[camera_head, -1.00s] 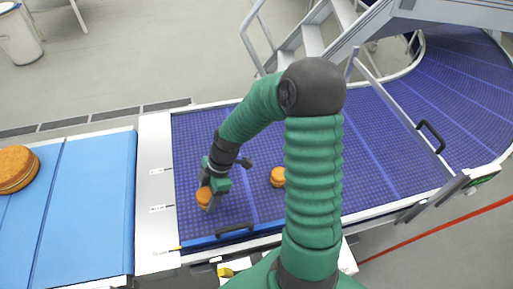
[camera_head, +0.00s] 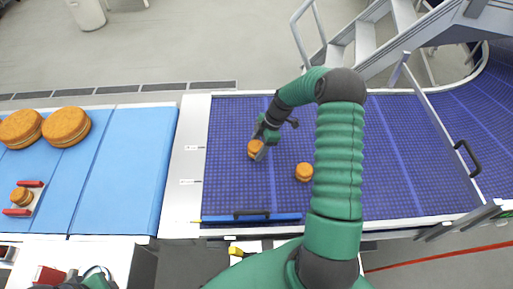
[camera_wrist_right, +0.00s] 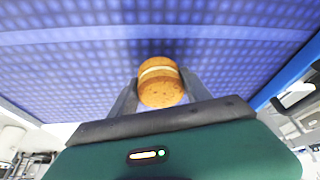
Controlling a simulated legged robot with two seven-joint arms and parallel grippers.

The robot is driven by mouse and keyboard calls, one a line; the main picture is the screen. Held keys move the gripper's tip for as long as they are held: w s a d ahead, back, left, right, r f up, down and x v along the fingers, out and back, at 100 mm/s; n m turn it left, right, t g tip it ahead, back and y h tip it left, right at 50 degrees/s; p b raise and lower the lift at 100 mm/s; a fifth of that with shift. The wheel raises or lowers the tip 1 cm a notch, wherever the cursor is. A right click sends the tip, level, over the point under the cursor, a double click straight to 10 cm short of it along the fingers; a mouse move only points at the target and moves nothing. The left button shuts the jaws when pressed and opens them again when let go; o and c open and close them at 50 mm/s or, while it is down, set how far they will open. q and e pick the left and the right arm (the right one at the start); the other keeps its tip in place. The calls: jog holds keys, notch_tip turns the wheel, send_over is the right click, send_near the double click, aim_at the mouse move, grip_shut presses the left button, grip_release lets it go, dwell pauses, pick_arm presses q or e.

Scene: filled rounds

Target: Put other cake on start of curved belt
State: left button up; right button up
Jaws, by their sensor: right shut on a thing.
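My right gripper (camera_head: 260,143) reaches over the left, straight end of the blue curved belt (camera_head: 350,190). It is shut on a small orange-brown cake (camera_head: 255,149) with a pale filling. The held cake also shows between the fingers in the right wrist view (camera_wrist_right: 160,82), close to the belt surface; I cannot tell whether it touches. A second small cake (camera_head: 303,172) stands on the belt to the right of the gripper. A third small cake (camera_head: 22,196) is between two red pads at the far left. My left gripper does not show clearly.
Two large round cakes (camera_head: 66,127) are on the light blue belt (camera_head: 130,150) at left. A metal plate (camera_head: 187,165) separates the belts. A blue bar with a black handle (camera_head: 251,214) lines the near edge. Metal stairs (camera_head: 370,42) stand behind.

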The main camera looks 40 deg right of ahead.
jog(key=shift+w+d+f, duration=0.1)
jog(key=shift+d+f, duration=0.1)
jog(key=shift+f, duration=0.3)
jog(key=shift+w+d+f, duration=0.1)
jog(key=shift+d+f, duration=0.05)
jog(key=shift+f, duration=0.35)
jog(key=shift+a+r, duration=0.1)
jog(key=shift+a, duration=0.2)
jog(key=o, duration=0.7)
jog(key=shift+a, duration=0.25)
jog(key=shift+o, duration=0.9)
jog(key=shift+d, duration=0.1)
